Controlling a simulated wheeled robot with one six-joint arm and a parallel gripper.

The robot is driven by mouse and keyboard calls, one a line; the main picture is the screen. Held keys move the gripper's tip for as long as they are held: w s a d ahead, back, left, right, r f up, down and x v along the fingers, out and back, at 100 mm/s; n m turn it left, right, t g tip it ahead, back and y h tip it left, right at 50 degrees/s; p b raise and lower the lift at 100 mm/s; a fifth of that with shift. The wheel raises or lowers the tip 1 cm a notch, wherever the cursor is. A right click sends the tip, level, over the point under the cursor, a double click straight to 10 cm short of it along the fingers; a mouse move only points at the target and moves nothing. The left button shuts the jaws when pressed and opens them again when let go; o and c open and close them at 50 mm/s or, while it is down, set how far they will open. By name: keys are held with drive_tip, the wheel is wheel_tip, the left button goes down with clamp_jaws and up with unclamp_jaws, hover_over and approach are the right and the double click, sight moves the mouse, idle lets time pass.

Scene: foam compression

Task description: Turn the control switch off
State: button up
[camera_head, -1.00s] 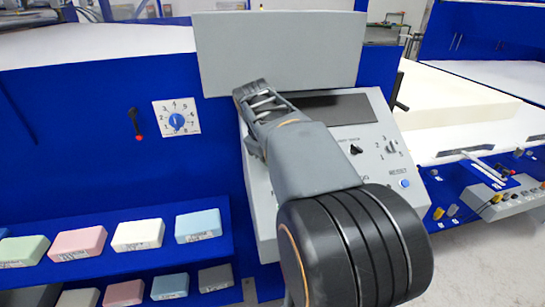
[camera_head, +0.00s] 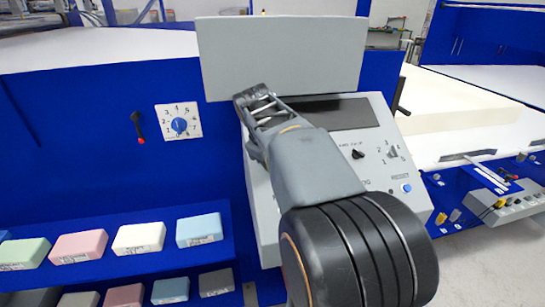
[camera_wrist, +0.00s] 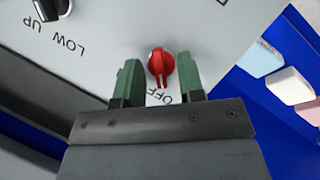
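The red control switch (camera_wrist: 159,65) is a round knob with a raised grip on the light grey panel in the wrist view. Its grip runs roughly up and down in that view. Upside-down "OFF" lettering lies just below it, partly covered. My gripper (camera_wrist: 160,78) is open, with one green-padded finger on each side of the switch. Small gaps show between the switch and both fingers. In the head view my arm reaches over the grey control console (camera_head: 412,168) and hides the red switch.
A black knob (camera_wrist: 50,8) sits on the panel by the "LOW UP" label. The console also has a black selector (camera_head: 358,154) and a blue button (camera_head: 406,188). A grey plate (camera_head: 282,55) stands behind my arm. Coloured foam blocks (camera_head: 139,237) lie on the shelf at left.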

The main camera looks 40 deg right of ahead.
drive_tip(key=v, duration=1.3)
drive_tip(key=shift+r+p, duration=0.4)
drive_tip(key=shift+p, duration=0.05)
drive_tip(key=shift+a, duration=0.15)
